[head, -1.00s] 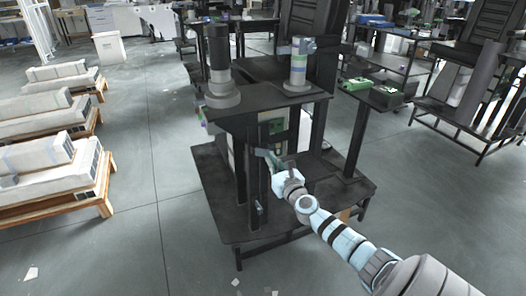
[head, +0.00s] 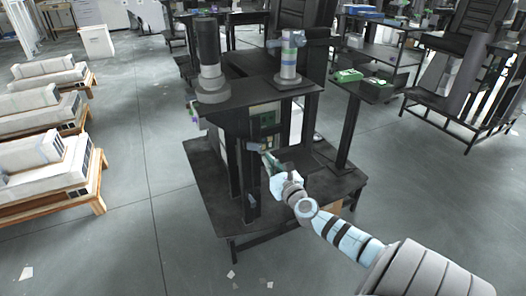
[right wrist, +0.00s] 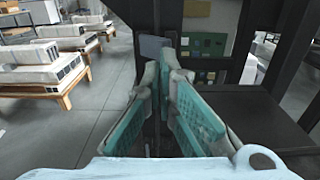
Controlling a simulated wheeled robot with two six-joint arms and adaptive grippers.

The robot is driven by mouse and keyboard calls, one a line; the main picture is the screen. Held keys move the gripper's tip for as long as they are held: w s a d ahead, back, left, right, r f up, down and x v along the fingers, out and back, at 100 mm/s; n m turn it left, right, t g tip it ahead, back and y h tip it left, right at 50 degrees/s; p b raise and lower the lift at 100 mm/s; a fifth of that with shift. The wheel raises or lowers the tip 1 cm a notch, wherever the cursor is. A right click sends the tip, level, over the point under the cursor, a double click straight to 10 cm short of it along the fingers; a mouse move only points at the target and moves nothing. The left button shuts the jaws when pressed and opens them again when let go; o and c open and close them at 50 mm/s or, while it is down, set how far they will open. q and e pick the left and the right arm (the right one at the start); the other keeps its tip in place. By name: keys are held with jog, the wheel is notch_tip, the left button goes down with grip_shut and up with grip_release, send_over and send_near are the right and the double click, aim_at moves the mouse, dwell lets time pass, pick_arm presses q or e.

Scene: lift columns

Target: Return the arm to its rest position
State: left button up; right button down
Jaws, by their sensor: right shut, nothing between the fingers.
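My right arm comes in from the lower right in the head view. Its gripper (head: 268,158) is in front of the dark workstation (head: 215,190), close to its upright posts and a small grey box on one post. In the right wrist view the teal-padded fingers (right wrist: 166,72) meet at their tips, with nothing between them. Just beyond the tips is a grey plate (right wrist: 152,48) on a dark post; whether they touch it I cannot tell. My left gripper is not in view.
Green boards (head: 267,120) sit inside the workstation behind the post. A dark cylinder (head: 209,55) and a banded column (head: 290,58) stand on its top shelf. Wooden pallets with pale blocks (head: 45,165) stand at left. A side shelf holds green items (head: 347,75). Floor between is open.

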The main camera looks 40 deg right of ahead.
jog(key=shift+v, duration=1.2)
